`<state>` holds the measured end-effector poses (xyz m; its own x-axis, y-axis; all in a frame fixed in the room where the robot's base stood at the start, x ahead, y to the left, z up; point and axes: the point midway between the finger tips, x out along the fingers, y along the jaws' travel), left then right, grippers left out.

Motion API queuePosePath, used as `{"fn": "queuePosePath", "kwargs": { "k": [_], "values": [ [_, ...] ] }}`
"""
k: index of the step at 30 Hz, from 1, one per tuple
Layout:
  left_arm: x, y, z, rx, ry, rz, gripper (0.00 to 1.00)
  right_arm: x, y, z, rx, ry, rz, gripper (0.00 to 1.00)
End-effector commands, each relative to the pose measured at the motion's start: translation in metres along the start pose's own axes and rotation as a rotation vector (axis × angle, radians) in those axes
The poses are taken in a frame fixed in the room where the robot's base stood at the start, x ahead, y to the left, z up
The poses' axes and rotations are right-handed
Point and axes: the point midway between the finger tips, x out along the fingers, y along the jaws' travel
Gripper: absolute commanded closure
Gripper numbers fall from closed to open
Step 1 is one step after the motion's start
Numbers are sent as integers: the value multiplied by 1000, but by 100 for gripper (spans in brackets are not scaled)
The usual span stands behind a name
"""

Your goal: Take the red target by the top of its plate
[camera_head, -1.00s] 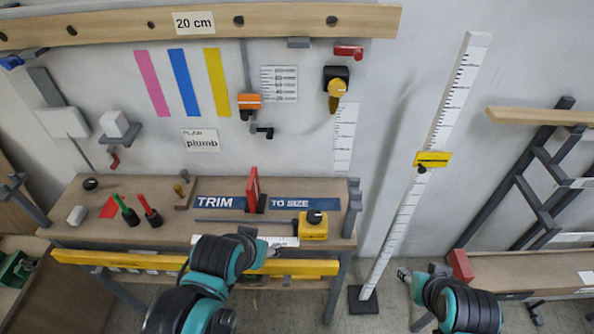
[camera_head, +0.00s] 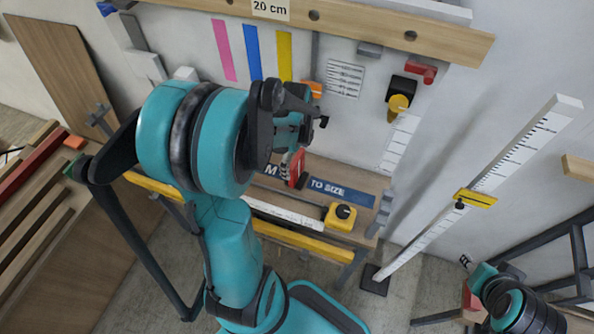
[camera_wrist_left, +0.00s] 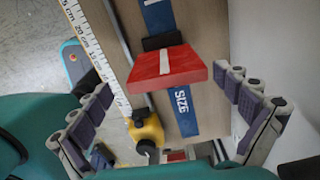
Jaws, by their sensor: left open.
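The red target is a red plate (camera_head: 296,169) standing on the workbench in a dark foot. In the left wrist view the plate (camera_wrist_left: 150,68) shows its top edge with a white stripe, near the picture's middle. My left gripper (camera_head: 290,158) is over the bench at the plate, partly hidden by its own arm in the head view. In the left wrist view the left gripper (camera_wrist_left: 166,83) is open, with a padded finger on each side of the plate and gaps showing. Contact is not visible. My right gripper (camera_head: 466,261) is small at the lower right, away from the bench.
A yellow tape measure (camera_head: 340,216) and a white ruler (camera_head: 285,213) lie along the bench's front, close to the plate. A blue strip (camera_head: 341,193) lies behind. A tall white measuring post (camera_head: 430,238) stands right of the bench. A wooden rail (camera_head: 370,28) crosses the wall above.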

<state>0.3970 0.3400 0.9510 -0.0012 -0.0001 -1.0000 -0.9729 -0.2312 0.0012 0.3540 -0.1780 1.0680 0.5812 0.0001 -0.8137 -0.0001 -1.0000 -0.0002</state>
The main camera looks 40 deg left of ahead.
Motion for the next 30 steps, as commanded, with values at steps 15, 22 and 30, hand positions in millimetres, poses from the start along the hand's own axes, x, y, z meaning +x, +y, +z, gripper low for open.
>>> {"fn": "queuePosePath", "kwargs": {
  "k": [15,22,30],
  "values": [
    [67,-8,-1,2,0,0,0,26,0,18,0,0,0,60],
    [74,-8,-1,2,0,-1,0,26,0,19,0,0,0,60],
    [73,-8,-1,2,0,-1,53,26,0,19,0,0,0,60]
  ]
}}
